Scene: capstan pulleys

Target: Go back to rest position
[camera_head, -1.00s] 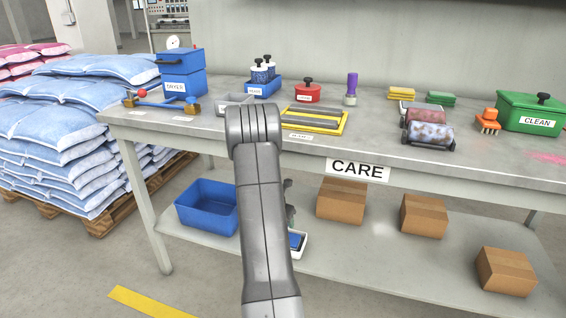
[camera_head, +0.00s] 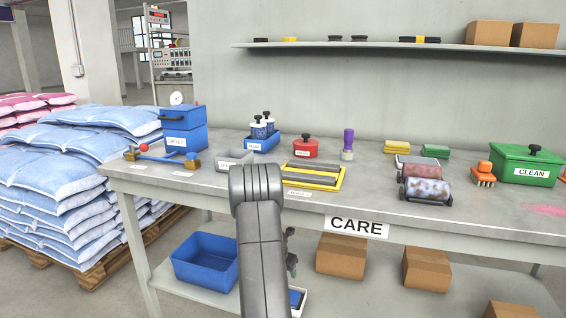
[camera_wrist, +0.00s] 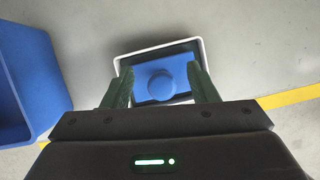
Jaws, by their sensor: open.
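My gripper (camera_wrist: 160,68) is open in the wrist view, its two dark green fingers apart. Between and beyond the fingers, a blue block with a round knob (camera_wrist: 160,86) sits in a white-rimmed tray (camera_wrist: 127,62). I cannot tell how far the fingers are above it. In the head view my grey arm stands in front of the bench and hides most of the gripper. Part of the white tray (camera_head: 298,312) shows low beside the arm, on the lower shelf.
The bench (camera_head: 330,207) carries labelled boxes, rollers, a brush and a green CLEAN box (camera_head: 525,165). Below are a blue bin (camera_head: 205,265) and cardboard boxes (camera_head: 341,256). Blue sacks (camera_head: 60,185) are stacked at left. A wall shelf (camera_head: 370,46) hangs above the bench.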

